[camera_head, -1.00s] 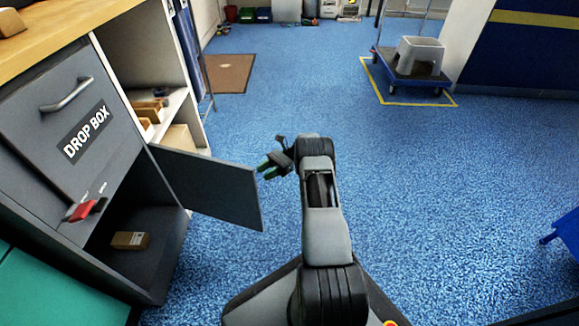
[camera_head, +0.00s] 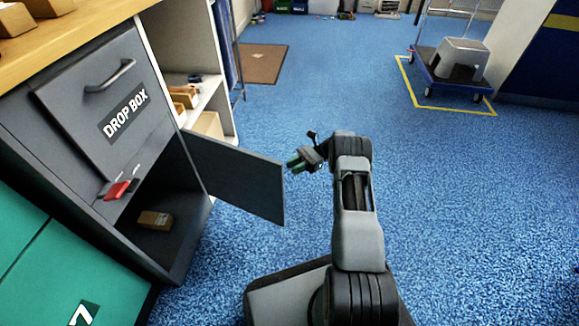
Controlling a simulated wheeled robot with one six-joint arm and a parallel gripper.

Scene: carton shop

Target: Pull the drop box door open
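The drop box (camera_head: 65,140) is a dark grey cabinet at the left with a "DROP BOX" label and a metal handle (camera_head: 111,76) on its upper flap. Its lower door (camera_head: 236,177) stands swung wide open to the right, showing the compartment. A small brown carton (camera_head: 155,220) lies on the compartment floor. Red tags or keys (camera_head: 119,188) hang at the edge above the opening. My gripper (camera_head: 294,165) is just right of the door's far upper corner. Its green-tipped fingers point left toward the door. I cannot tell whether they touch it or how far apart they are.
A shelf unit (camera_head: 198,85) with small boxes stands behind the drop box. A teal locker (camera_head: 60,270) is at lower left. A blue cart (camera_head: 447,82) carrying a grey step stool (camera_head: 461,60) stands inside a yellow floor outline. Blue carpet to the right is clear.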

